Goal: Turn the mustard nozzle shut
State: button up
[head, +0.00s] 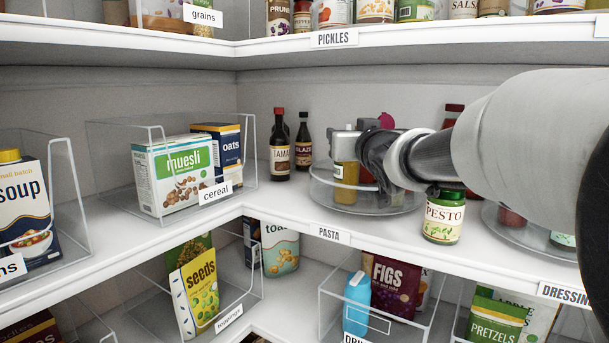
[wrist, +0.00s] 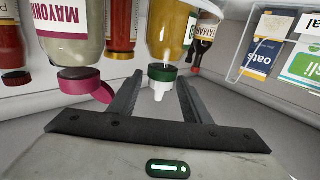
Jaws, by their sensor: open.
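The mustard bottle (wrist: 172,35) is upside down in the wrist view, showing yellow contents, a dark green collar and a pale nozzle (wrist: 160,83). My gripper (wrist: 160,88) is open, with one finger on each side of the nozzle and visible gaps between. In the head view the mustard bottle (head: 346,184) stands upright on a clear turntable (head: 350,206). I cannot tell the nozzle's exact turn.
A mayonnaise bottle (wrist: 68,30) with a magenta cap (wrist: 86,88) stands beside the mustard. Red-sauce bottles (wrist: 122,25) are close by. Two dark bottles (head: 279,150) stand behind left. A pesto jar (head: 443,218) is at the shelf's front. The upper shelf (head: 400,38) lies above my arm.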

jog(key=shift+s, duration=0.15)
jog(key=s, duration=0.6)
jog(key=shift+s+d+p, duration=0.3)
jog(key=shift+s+d, duration=0.05)
jog(key=shift+s, duration=0.1)
